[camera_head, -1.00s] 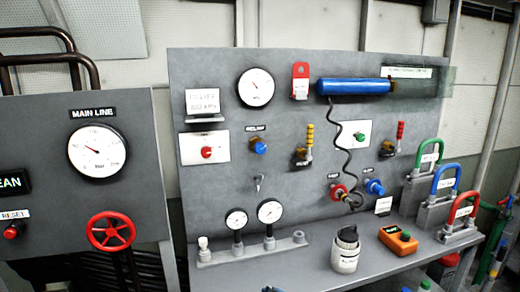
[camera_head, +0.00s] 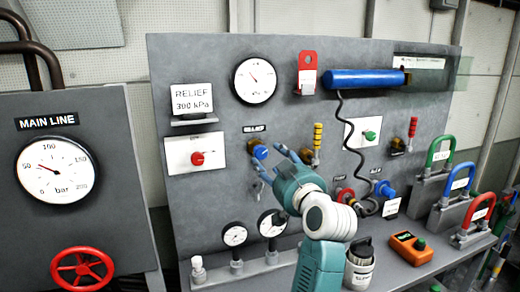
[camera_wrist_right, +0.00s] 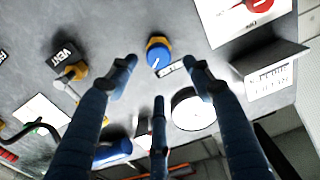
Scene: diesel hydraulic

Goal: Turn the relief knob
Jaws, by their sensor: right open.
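The relief knob (camera_head: 260,152) is a blue knob on a brass-coloured base, on the grey upright panel under a small dark label. In the right wrist view the blue knob (camera_wrist_right: 158,58) shows a white pointer line and lies beyond the fingertips, in the gap between them. My right gripper (camera_head: 272,162) is open and empty, its spread fingers just right of and below the knob. The wrist view shows the three fingers of the gripper (camera_wrist_right: 162,78) apart; contact with the knob cannot be made out. My left gripper is not in view.
A card reading "RELIEF 300 kPa" (camera_head: 193,100) stands left of a round gauge (camera_head: 255,80). A red button (camera_head: 197,158) is left of the knob, and a yellow-handled valve (camera_head: 317,140) is right. Two small gauges (camera_head: 234,236) stand below.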

